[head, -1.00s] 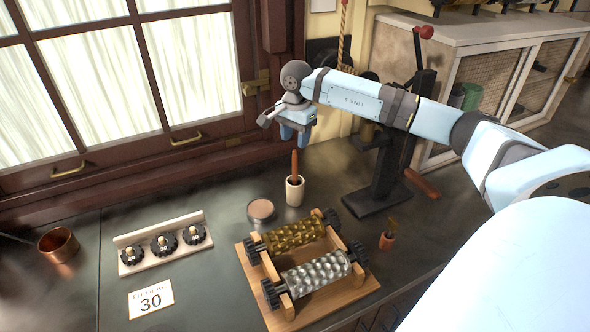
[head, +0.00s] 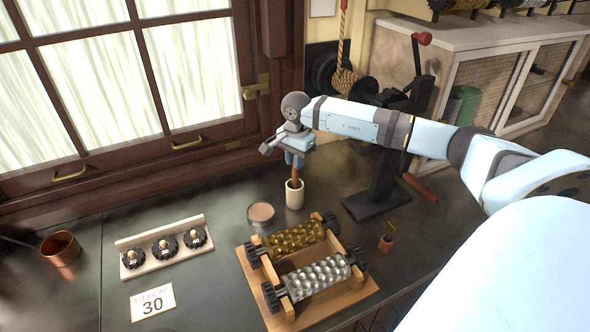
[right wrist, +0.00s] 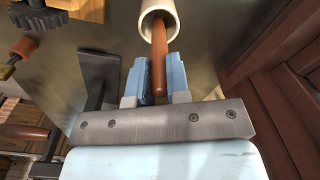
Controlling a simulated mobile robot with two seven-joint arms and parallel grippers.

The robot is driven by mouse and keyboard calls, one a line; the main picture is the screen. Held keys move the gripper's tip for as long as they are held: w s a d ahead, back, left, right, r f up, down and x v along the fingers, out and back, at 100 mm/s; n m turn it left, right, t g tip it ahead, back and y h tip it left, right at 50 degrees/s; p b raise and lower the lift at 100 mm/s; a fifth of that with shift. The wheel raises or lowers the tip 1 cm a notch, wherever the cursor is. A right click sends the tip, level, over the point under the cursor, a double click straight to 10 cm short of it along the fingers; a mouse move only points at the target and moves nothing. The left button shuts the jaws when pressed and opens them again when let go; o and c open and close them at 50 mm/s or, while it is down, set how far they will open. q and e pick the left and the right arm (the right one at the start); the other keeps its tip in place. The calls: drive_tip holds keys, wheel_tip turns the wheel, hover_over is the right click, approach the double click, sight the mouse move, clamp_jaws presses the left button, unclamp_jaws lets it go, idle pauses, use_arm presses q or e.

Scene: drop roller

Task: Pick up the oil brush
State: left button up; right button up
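The oil brush appears as a brown wooden handle (head: 296,173) standing up out of a cream cup (head: 294,197) on the dark counter. Its bristle end is hidden inside the cup. My right gripper (head: 294,158) is over the cup, pointing down, with its fingers at the upper part of the handle. In the right wrist view the handle (right wrist: 160,60) runs between the two blue fingers (right wrist: 160,80), and the cup (right wrist: 157,10) is beyond them. The fingers look open around the handle, with a narrow gap at the right finger. My left gripper is out of view.
A round tin (head: 261,213) sits left of the cup. A wooden stand (head: 318,307) with gold and silver rollers is in front. A gear rack (head: 162,246) is left.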

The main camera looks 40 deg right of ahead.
clamp_jaws()
drive_tip(key=shift+r, duration=0.5)
wheel_tip(320, 180, up, 18)
drive_tip(key=b, duration=0.2)
drive_tip(key=a+f+t+y+p, duration=0.1)
drive_tip(key=a+f+p, duration=0.1)
drive_tip(key=f, duration=0.7)
drive_tip(key=a+f+t+y+p, duration=0.1)
drive_tip(key=a+f+p, duration=0.2)
drive_tip(key=a+f, duration=0.2)
wheel_tip(320, 180, down, 4)
drive_tip(key=shift+s+a+r+t+y+p, duration=0.15)
drive_tip(key=shift+s+a+t+y+p, duration=0.05)
drive_tip(key=shift+s+t+y+p, duration=0.1)
